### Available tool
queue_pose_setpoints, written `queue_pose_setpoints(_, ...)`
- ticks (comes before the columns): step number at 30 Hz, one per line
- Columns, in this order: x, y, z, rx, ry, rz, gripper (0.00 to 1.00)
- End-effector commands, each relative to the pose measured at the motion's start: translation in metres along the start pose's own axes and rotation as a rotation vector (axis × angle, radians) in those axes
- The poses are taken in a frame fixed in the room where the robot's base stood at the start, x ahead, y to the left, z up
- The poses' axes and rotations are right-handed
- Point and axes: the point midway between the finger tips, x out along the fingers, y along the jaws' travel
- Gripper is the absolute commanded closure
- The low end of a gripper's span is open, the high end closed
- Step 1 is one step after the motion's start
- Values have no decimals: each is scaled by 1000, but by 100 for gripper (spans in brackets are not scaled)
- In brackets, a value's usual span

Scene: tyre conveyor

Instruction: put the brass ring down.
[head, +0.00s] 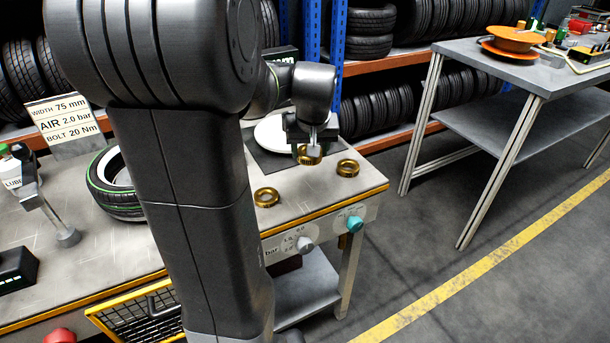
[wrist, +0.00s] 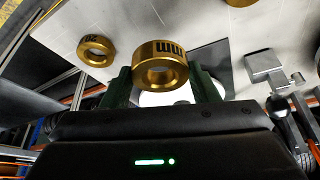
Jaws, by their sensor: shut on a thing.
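My gripper (head: 312,148) is shut on a brass ring (head: 309,158) over the right part of the bench top (head: 310,190). In the wrist view the held ring (wrist: 160,72) sits between the two dark fingers, with dark "mm" lettering on its outer side. How high it is above the bench is hard to tell. A second brass ring (head: 348,168) lies on the bench to the right, and a third (head: 266,197) lies nearer the front edge. The wrist view shows one loose ring (wrist: 97,50) at the upper left.
A white disc (head: 268,132) on a dark mat lies behind the held ring. A tyre (head: 112,185) and a sign (head: 66,122) are at the left. Knobs (head: 354,224) are on the bench front. A separate table (head: 480,65) stands at the right, with open floor between.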

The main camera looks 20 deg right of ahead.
Motion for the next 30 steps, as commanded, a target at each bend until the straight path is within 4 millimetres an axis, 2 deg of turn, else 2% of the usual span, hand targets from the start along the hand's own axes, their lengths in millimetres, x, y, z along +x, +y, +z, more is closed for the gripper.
queue_pose_setpoints(1, 12, 0, 6, 0, -5, -1, 78)
queue_pose_setpoints(4, 27, 0, 12, 0, -3, -1, 78)
queue_pose_setpoints(11, 45, 0, 18, 0, -1, 0, 78)
queue_pose_setpoints(18, 73, 0, 30, -1, -2, 0, 78)
queue_pose_setpoints(29, 78, 0, 32, 0, 0, 1, 78)
queue_pose_setpoints(30, 76, 0, 31, 0, -1, 0, 38)
